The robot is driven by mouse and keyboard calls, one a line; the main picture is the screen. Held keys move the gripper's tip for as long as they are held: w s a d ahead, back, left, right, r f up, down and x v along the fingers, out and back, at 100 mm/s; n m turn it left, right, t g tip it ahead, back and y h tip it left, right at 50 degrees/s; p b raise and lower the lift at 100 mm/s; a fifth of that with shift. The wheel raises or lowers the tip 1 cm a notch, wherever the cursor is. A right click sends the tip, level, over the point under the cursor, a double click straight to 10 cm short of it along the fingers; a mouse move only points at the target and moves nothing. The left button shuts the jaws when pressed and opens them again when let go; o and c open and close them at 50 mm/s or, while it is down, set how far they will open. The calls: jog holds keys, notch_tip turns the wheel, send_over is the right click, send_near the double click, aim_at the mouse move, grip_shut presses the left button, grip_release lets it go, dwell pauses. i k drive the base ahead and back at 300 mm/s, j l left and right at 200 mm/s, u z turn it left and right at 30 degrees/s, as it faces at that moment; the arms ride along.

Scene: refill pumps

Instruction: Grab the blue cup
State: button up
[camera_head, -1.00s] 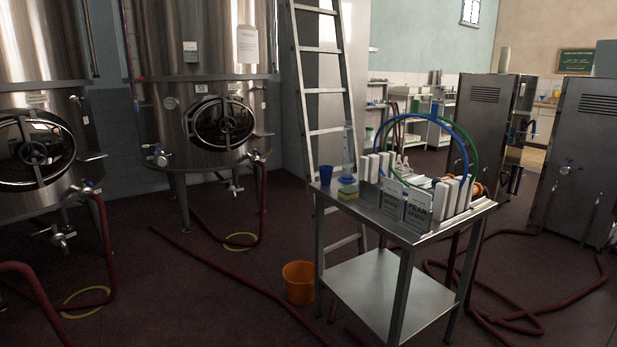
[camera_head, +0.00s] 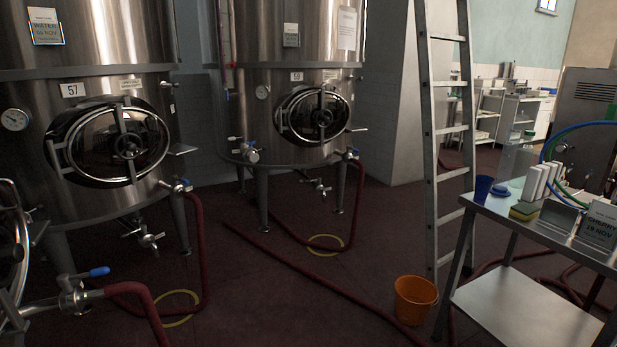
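The blue cup (camera_head: 483,188) stands upright at the near left corner of the steel table (camera_head: 520,301) on the right side of the head view. A small round blue object (camera_head: 501,191) lies just right of it, and a yellow and green sponge (camera_head: 524,211) lies in front of that. My gripper is not in view.
An orange bucket (camera_head: 415,299) stands on the floor left of the table. A ladder (camera_head: 447,140) stands behind the bucket. Steel tanks (camera_head: 120,150) fill the left, with red hoses (camera_head: 290,281) and yellow rings (camera_head: 326,245) on the floor. Signs and white blocks crowd the table's right part.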

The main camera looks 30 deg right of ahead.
aim_at(483, 183)
jog(key=i+z, duration=0.2)
jog(key=i, duration=0.2)
jog(key=i+j+z, duration=0.15)
jog(key=i, duration=0.25)
jog(key=i+j+z, duration=0.2)
jog(key=i, duration=0.2)
jog(key=i+j+z, duration=0.15)
jog(key=i, duration=0.25)
jog(key=i+j+z, duration=0.1)
jog(key=i+z, duration=0.35)
jog(key=i+j+z, duration=0.3)
jog(key=i+z, duration=0.2)
jog(key=i, duration=0.15)
